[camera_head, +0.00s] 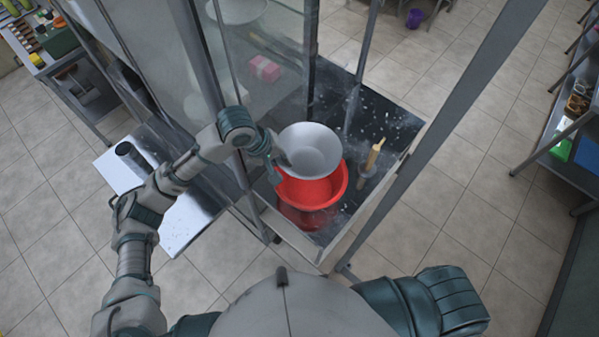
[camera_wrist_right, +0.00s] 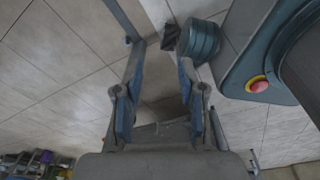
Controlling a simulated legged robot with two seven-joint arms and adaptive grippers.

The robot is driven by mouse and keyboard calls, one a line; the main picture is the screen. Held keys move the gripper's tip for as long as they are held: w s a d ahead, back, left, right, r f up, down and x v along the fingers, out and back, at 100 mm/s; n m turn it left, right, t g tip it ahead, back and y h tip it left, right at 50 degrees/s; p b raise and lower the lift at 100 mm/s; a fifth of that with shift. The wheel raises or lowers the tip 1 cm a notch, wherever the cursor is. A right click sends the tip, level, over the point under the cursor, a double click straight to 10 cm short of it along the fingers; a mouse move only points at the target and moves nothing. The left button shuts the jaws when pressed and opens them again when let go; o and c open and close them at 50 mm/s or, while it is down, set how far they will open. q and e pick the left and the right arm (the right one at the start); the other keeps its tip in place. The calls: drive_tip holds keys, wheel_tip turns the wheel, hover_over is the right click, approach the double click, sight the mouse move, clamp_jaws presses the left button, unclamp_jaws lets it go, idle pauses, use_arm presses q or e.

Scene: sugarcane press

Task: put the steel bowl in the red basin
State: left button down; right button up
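The steel bowl (camera_head: 311,148) is in the head view, at the back of the red basin (camera_head: 325,190) and overlapping its rear part. The bowl looks held up, with its open side up. My left gripper (camera_head: 280,155) is at the bowl's left rim, with a finger showing inside the rim, and looks shut on it. The basin stands on the dark tray of the press stand, its front and inner side visible. My right gripper (camera_wrist_right: 158,85) shows in the right wrist view, with its fingers apart and nothing between them.
A wooden-handled tool (camera_head: 374,155) stands right of the basin. Grey frame posts (camera_head: 432,150) and a clear panel enclose the stand. A pink block (camera_head: 265,68) and another pale bowl (camera_head: 237,9) are behind. A metal side shelf (camera_head: 190,222) is at left.

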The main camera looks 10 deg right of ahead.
use_arm(q)
drive_tip(key=f, duration=0.3)
drive_tip(key=f+p, duration=0.1)
drive_tip(key=f, duration=0.3)
drive_tip(key=d+f, duration=0.1)
drive_tip(key=f, duration=0.2)
drive_tip(key=shift+s+f, duration=0.2)
drive_tip(key=shift+f, duration=0.2)
drive_tip(key=c, duration=1.6)
unclamp_jaws()
drive_tip(key=shift+d, duration=0.15)
use_arm(e)
drive_tip(key=shift+s+r, duration=0.5)
drive_tip(key=shift+s, duration=0.35)
use_arm(q)
drive_tip(key=shift+a, duration=0.2)
